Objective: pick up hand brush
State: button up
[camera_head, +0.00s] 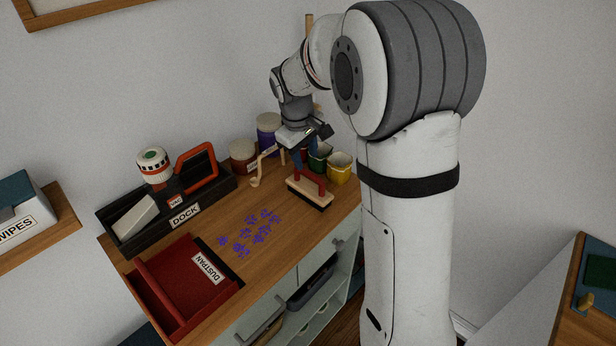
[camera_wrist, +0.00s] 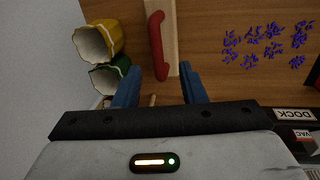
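The hand brush (camera_head: 298,193) has a pale wooden block, a red arched handle and dark bristles, and it lies on the wooden desk near its right end. In the wrist view the brush's red handle (camera_wrist: 156,45) stands up just ahead of the fingers. My gripper (camera_head: 299,160) points down over the brush. In the wrist view my gripper (camera_wrist: 160,84) is open, with its blue fingers apart and the near end of the handle between or just beyond their tips. Nothing appears held. Whether the fingers touch the handle cannot be told.
Green (camera_head: 318,158) and yellow (camera_head: 340,168) cups stand close right of the brush. Jars (camera_head: 243,155) and a pale hooked tool (camera_head: 258,168) are behind. Purple bits (camera_head: 252,230) lie left, with the red dustpan (camera_head: 185,285) and dock (camera_head: 165,215) beyond.

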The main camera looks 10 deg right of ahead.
aim_at(305, 170)
jog(key=w+f, duration=0.1)
jog(key=f, duration=0.1)
jog(key=f+p, duration=0.1)
jog(key=f, duration=0.2)
jog(key=w+f, duration=0.1)
jog(key=f, duration=0.2)
jog(key=shift+w+d+f, duration=0.15)
jog(key=shift+w+d, duration=0.15)
jog(key=shift+w, duration=0.05)
grip_shut()
